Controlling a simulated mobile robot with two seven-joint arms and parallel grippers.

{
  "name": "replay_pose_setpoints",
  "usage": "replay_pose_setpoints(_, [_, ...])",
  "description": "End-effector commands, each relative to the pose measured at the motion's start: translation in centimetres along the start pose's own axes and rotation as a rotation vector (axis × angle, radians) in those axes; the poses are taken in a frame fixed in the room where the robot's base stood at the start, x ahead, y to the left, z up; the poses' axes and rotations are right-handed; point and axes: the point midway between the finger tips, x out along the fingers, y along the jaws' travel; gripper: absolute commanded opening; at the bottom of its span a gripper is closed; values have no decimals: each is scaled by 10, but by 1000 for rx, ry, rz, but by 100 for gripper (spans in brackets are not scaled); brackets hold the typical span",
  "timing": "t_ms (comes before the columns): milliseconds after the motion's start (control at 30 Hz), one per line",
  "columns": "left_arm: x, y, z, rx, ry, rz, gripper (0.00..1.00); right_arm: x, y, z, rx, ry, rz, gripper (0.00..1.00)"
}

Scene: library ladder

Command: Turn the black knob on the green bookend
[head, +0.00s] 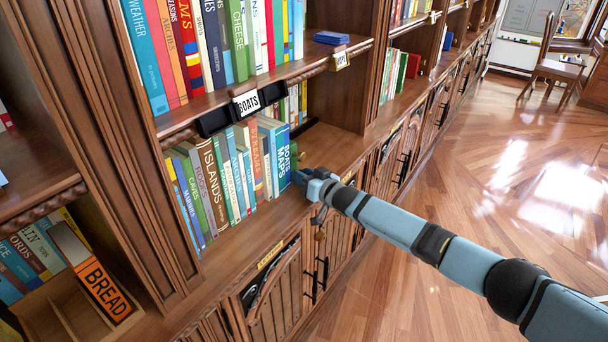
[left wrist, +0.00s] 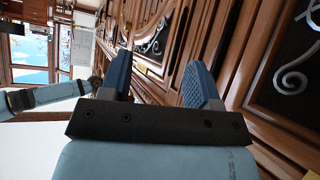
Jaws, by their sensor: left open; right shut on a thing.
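My right gripper (head: 303,180) reaches in from the right in the head view, at the right end of the lower row of books. It is shut at the front edge of the shelf, beside the blue Boat Maps book (head: 284,172). Its fingers hide what they hold; by its place this is the black knob. The green bookend is mostly hidden too; only a dark strip (head: 294,153) shows at the row's end. My left gripper (left wrist: 160,82) is open and empty in the left wrist view, its two blue fingers apart. It is not in the head view.
The lower shelf (head: 335,148) is bare right of the books. Cabinet doors (head: 275,290) with dark handles are below. The wooden floor (head: 500,190) is open at right.

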Motion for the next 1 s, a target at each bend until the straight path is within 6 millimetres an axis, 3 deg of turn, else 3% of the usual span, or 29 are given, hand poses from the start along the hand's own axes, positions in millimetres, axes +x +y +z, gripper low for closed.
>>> replay_pose_setpoints(167, [0,0,-3,0,6,0,56,0,0,0,-1,1,0,7])
replay_pose_setpoints(200, [0,0,-3,0,6,0,56,0,0,0,-1,1,0,35])
replay_pose_setpoints(300, [0,-1,-4,0,7,-1,56,0,0,0,-2,1,0,56])
replay_pose_setpoints(667, [-1,-3,-4,11,5,-1,56,-5,1,0,-2,1,0,56])
replay_pose_setpoints(833, [-4,-4,-7,10,3,-1,56,-30,1,0,-1,0,1,56])
replay_pose_setpoints(1000, [-5,-3,-8,3,-1,-1,56,-71,1,1,-1,-1,1,56])
